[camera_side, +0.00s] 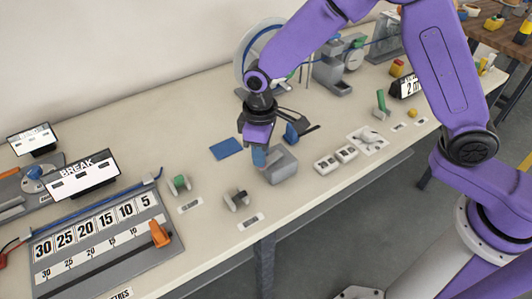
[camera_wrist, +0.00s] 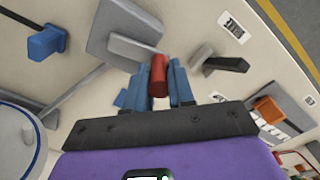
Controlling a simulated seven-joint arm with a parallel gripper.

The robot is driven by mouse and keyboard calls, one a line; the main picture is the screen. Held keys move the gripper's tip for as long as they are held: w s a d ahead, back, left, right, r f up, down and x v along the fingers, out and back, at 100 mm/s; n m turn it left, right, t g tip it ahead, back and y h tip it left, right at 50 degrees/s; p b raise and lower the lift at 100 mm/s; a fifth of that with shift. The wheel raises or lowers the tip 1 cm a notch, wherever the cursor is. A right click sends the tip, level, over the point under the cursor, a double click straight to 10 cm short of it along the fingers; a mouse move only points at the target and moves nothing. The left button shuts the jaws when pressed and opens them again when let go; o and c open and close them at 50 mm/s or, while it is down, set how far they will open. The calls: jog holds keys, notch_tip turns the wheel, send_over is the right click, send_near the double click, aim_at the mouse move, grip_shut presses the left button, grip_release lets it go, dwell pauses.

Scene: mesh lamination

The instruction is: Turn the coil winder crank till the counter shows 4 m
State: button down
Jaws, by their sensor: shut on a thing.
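My gripper (camera_side: 259,158) points down beside the grey winder block (camera_side: 282,170) on the bench. In the wrist view its blue fingers (camera_wrist: 163,92) are shut on a red upright handle (camera_wrist: 159,72). The handle stands at the end of a grey crank arm (camera_wrist: 132,50), by the grey block (camera_wrist: 125,22). In the side view the fingers hide the handle. A small black counter display (camera_side: 406,87) at the right back seems to read 2 m.
White sockets (camera_side: 335,160), a green spool (camera_side: 179,185) and a dark clip (camera_side: 236,199) lie nearby. A BREAK display (camera_side: 82,174) and a numbered board (camera_side: 100,240) stand left. A large pale wheel (camera_side: 243,50) stands behind.

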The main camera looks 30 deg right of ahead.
jog(key=shift+w+d+m, duration=0.35)
jog(key=shift+w+m, duration=0.5)
jog(key=shift+m, duration=1.2)
jog(key=shift+w+d+m, duration=0.3)
jog(key=shift+w+m, duration=0.6)
jog(key=shift+m, duration=1.2)
jog(key=shift+w+d+m, duration=0.35)
jog(key=shift+w+m, duration=0.5)
jog(key=shift+m, duration=1.2)
jog(key=c, duration=1)
grip_release()
jog(key=shift+o, duration=0.2)
jog(key=shift+r, duration=0.1)
